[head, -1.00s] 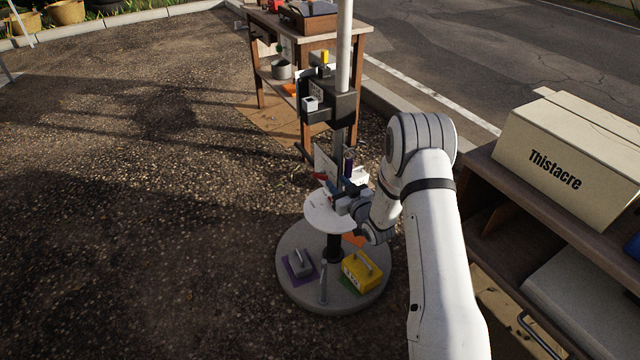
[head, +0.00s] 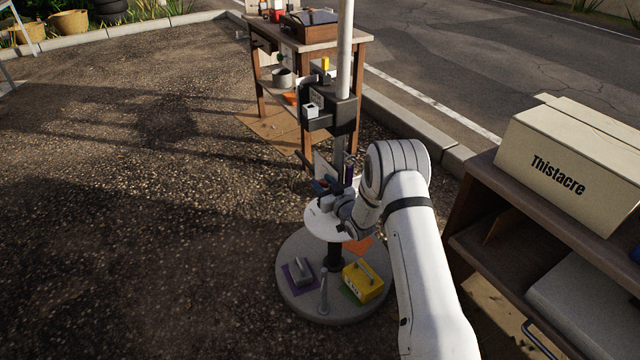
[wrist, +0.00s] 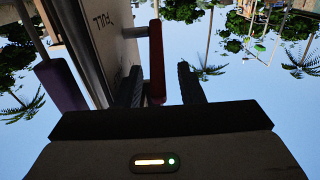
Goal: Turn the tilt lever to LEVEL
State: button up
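A red lever handle (wrist: 156,55) shows in the wrist view, joined by a short arm to a pale panel (wrist: 104,35) with an upside-down word that looks like FULL. I take it for the tilt lever; no LEVEL mark is readable. My gripper (wrist: 160,85) is open, and the red handle stands between its two dark fingers, apart from at least the right one. Whether it touches the left one is unclear. In the head view my gripper (head: 324,188) is at the post stand, just above the round white plate (head: 318,221), and the lever is mostly hidden there.
A purple handle (wrist: 60,86) is left of the fingers in the wrist view. The stand's round base (head: 300,305) carries a yellow weight (head: 362,284) and a grey one (head: 302,270). A black bracket (head: 328,112) sits higher on the post. A shelf with a Thistacre box (head: 556,165) is right.

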jog(key=shift+c, duration=0.3)
grip_shut()
